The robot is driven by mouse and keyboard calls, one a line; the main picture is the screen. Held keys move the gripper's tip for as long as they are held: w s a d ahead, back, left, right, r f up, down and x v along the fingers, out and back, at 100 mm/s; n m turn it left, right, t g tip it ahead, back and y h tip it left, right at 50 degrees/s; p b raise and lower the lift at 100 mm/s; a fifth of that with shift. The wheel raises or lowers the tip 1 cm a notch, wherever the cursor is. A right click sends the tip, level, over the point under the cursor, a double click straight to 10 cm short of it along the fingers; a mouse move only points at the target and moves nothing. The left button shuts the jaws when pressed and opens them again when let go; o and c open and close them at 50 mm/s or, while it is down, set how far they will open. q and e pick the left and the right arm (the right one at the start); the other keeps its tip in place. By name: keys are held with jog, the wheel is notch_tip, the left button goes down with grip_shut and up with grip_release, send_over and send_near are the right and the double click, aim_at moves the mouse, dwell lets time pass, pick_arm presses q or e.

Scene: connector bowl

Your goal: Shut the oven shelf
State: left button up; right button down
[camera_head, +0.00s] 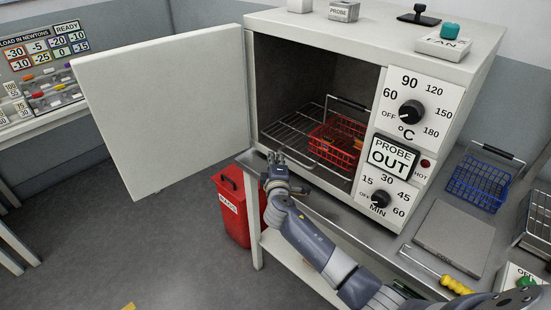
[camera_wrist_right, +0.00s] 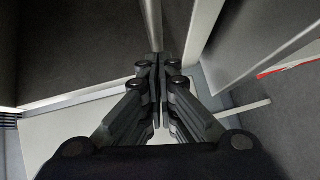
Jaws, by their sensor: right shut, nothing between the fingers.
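The oven (camera_head: 375,40) stands on a bench with its white door (camera_head: 165,110) swung wide open to the left. Inside, the wire oven shelf (camera_head: 291,131) carries a red wire basket (camera_head: 335,143) with a dark handle. The shelf's front edge lies near the oven mouth; how far it is pulled out is hard to tell. My right gripper (camera_head: 275,157) is at the lower front left of the oven opening, close to the shelf's front edge. Its fingers also show together in the right wrist view (camera_wrist_right: 158,62), with nothing between them. I cannot tell whether they touch the shelf. My left gripper is out of view.
A red bin (camera_head: 232,205) stands on the floor below the gripper. A blue wire basket (camera_head: 480,183), a grey plate (camera_head: 453,236) and a yellow-handled tool (camera_head: 455,285) lie on the bench at right.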

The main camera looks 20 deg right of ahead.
aim_at(286, 145)
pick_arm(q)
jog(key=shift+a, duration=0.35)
pick_arm(e)
jog(key=d, duration=0.1)
jog(key=w+d+b, duration=0.1)
jog(key=d, duration=0.1)
jog(key=w+d, duration=0.1)
jog(key=d, duration=0.1)
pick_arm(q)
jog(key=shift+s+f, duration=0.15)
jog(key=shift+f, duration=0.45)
pick_arm(e)
jog(key=shift+r, duration=0.1)
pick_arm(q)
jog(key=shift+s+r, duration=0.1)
pick_arm(e)
jog(key=shift+a, duration=0.1)
